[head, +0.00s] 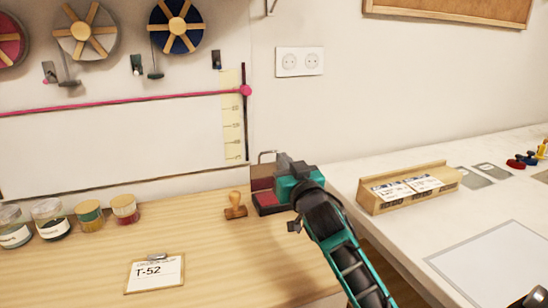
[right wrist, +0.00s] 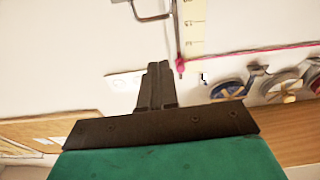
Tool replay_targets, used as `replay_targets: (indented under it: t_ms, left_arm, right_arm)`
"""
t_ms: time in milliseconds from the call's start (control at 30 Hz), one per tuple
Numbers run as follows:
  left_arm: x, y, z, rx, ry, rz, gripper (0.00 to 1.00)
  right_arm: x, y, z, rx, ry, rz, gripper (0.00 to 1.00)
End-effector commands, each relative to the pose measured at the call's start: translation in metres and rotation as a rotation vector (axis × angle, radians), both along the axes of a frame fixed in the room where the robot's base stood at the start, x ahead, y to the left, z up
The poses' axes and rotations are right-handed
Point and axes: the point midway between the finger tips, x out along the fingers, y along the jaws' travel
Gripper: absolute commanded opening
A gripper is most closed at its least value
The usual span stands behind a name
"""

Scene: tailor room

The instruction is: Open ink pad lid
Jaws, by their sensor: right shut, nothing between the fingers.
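The ink pad (head: 270,205) is a dark red box at the back right corner of the wooden table. Its lid (head: 261,172) appears as a brownish-red panel standing raised behind the base, with a thin metal loop (head: 266,154) at its top. A metal loop also shows at the top edge of the right wrist view (right wrist: 152,10). My right gripper (head: 283,158) is beside the lid, in front of part of the pad and hiding its right side. In the right wrist view its fingers (right wrist: 157,85) are together and empty. My left gripper is not in view.
A wooden stamp (head: 236,206) stands just left of the pad. Several jars (head: 88,217) and a T-52 card (head: 155,273) are on the table. A wooden card holder (head: 408,188) is on the white counter at right. The table's middle is clear.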

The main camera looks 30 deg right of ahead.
Motion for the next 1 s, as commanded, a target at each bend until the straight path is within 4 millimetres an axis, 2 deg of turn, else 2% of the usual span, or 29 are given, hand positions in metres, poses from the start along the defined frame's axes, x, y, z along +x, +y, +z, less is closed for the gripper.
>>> replay_targets:
  t_ms: [233, 400, 600, 1000]
  left_arm:
    - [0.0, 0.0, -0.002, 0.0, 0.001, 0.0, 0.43]
    - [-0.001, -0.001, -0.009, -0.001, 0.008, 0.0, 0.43]
    - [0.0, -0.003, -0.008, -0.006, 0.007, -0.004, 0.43]
    - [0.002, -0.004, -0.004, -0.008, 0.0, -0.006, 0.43]
  right_arm:
    - [0.046, -0.012, 0.008, -0.001, -0.002, 0.0, 0.0]
    - [0.063, -0.016, -0.01, 0.0, 0.002, 0.0, 0.0]
    - [0.073, -0.018, -0.017, -0.002, 0.001, 0.001, 0.0]
    - [0.075, -0.019, -0.017, -0.002, 0.001, 0.001, 0.0]
